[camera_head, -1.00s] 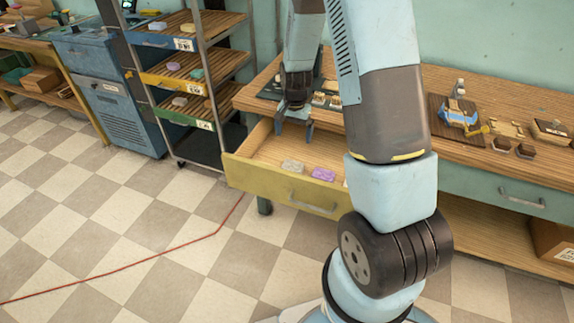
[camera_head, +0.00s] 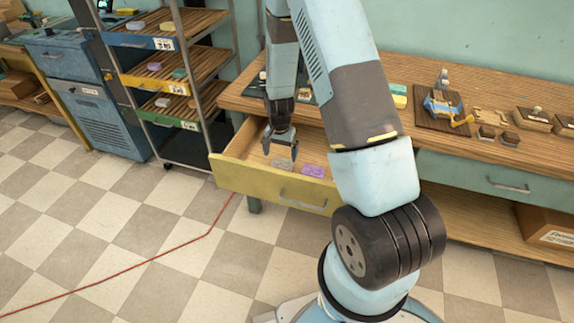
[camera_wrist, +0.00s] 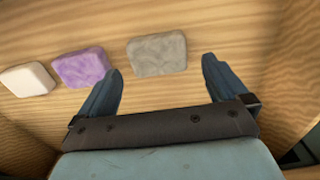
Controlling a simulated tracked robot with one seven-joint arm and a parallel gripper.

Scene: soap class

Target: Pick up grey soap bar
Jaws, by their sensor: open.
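The grey soap bar (camera_wrist: 157,54) lies flat in the open wooden drawer (camera_head: 262,184). In the wrist view it lies just beyond and between my open fingertips, nearer the left one. In the head view the grey soap bar (camera_head: 281,163) is just below my gripper (camera_head: 280,152), which hangs over the drawer with nothing held. The wrist view shows my gripper's two fingers (camera_wrist: 163,78) spread apart. A purple soap bar (camera_wrist: 81,68) lies left of the grey one in the wrist view. It also shows in the head view (camera_head: 313,171).
A pale soap bar (camera_wrist: 27,79) lies left of the purple one in the wrist view. The drawer's walls surround the soaps. A rack with shelves (camera_head: 190,70) stands left of the drawer. The tabletop above holds a blue device (camera_head: 443,104) and several small items.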

